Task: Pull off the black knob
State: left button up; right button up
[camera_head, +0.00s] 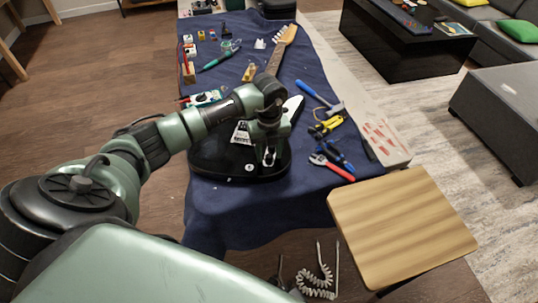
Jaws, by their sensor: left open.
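A black electric guitar (220,160) with a white pickguard lies on the dark blue cloth, its neck (276,58) pointing to the far end of the table. My left arm reaches in from the left, and my left gripper (268,158) points down over the guitar body. The gripper is open, close above the front right part of the body. It hides part of the pickguard. I cannot make out the black knob under or beside the fingers. A small pale round spot (249,167) shows on the body left of the fingers. My right gripper is not in view.
Right of the guitar lie a blue-handled hammer (314,93), yellow pliers (325,125), blue pliers (338,155) and a red-handled tool (338,171). A wooden stool (402,225) stands at the front right. Small parts and a green tool (216,61) lie at the back left.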

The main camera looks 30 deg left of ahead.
aim_at(269, 155)
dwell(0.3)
pick_arm(q)
grip_shut()
jog(key=shift+r, duration=0.1)
dwell(1.4)
jog(key=shift+r+p, duration=2.35)
jog(key=shift+r, duration=0.6)
